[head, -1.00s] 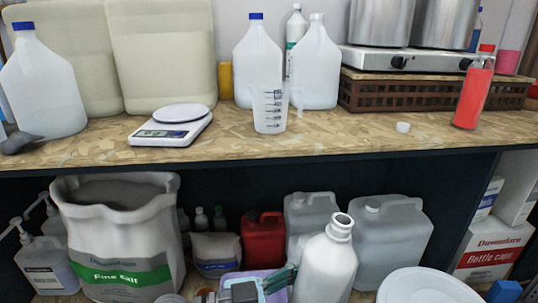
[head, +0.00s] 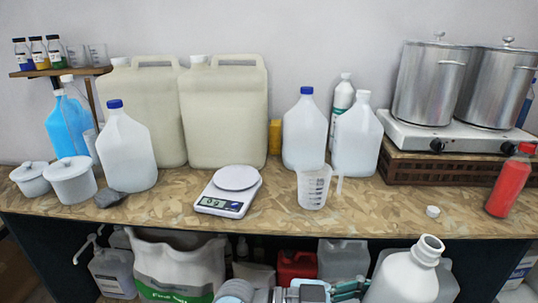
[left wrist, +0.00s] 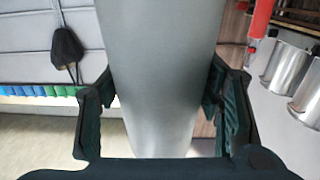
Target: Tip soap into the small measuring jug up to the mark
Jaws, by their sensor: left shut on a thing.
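The small measuring jug (head: 313,188), clear with dark marks, stands upright on the bench near its front edge. I cannot make out any soap in it. My left gripper (head: 352,290) is at the bottom of the head view, shut on a white uncapped bottle (head: 403,278). The bottle's mouth points up and leans a little right. It is in front of and below the bench edge, to the right of the jug and apart from it. In the left wrist view the gripper's fingers (left wrist: 160,110) lie either side of the bottle (left wrist: 160,60). My right gripper is not in view.
A kitchen scale (head: 230,190) stands left of the jug. Large jugs (head: 305,132) stand behind it. A small white cap (head: 433,212) and a red bottle (head: 511,182) are on the right. Bare bench (head: 385,205) lies between jug and cap.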

